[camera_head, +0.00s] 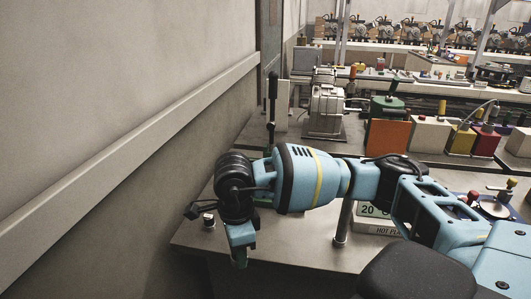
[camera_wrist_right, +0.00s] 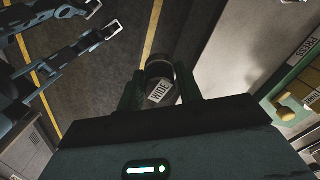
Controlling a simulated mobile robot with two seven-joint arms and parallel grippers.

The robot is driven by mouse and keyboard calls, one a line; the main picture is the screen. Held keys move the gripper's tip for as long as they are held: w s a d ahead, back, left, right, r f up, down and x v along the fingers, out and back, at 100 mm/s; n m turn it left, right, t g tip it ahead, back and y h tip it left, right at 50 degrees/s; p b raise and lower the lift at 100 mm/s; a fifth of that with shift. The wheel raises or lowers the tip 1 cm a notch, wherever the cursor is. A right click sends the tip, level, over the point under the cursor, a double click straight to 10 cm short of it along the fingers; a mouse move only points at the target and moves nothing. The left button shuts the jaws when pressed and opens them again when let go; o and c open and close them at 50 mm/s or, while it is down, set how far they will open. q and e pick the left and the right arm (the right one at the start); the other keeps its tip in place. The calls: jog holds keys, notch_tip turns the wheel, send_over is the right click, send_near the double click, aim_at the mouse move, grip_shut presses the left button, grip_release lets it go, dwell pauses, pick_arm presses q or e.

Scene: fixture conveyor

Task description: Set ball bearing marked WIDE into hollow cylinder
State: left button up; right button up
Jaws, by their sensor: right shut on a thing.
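In the right wrist view my right gripper (camera_wrist_right: 159,88) is shut on a dark, rounded ball bearing (camera_wrist_right: 159,70), with a white label reading WIDE facing the camera. The ball bearing is hidden in the head view. A slim upright metal cylinder (camera_head: 342,224) stands on the table behind my right arm; I cannot tell whether it is hollow. No hollow cylinder can be made out for certain.
A small metal piece (camera_head: 208,221) stands near the left end of the table (camera_head: 190,236). A box labelled HOT PLATE (camera_head: 374,227) is partly behind my arm. The wall (camera_head: 120,90) runs along the left. Floor with yellow lines (camera_wrist_right: 110,60) lies below the ball bearing.

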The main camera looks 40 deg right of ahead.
jog(key=n, duration=0.2)
jog(key=r+n, duration=0.1)
jog(key=n, duration=0.3)
jog(key=shift+s+a+r, duration=0.1)
jog(key=shift+a+r, duration=0.05)
jog(key=shift+a, duration=0.2)
jog(key=n, duration=0.4)
jog(key=r+n, duration=0.1)
jog(key=n, duration=0.1)
jog(key=shift+s+a, duration=0.1)
jog(key=shift+a, duration=0.2)
jog(key=n, duration=0.3)
jog(key=r+n, duration=0.1)
jog(key=n, duration=0.1)
jog(key=shift+s+a+r+n, duration=0.1)
jog(key=shift+a+n, duration=0.15)
jog(key=shift+n, duration=0.05)
jog(key=n, duration=0.4)
jog(key=shift+s+a+r, duration=0.1)
jog(key=shift+a+r, duration=0.1)
jog(key=shift+r, duration=0.15)
jog(key=shift+d, duration=0.1)
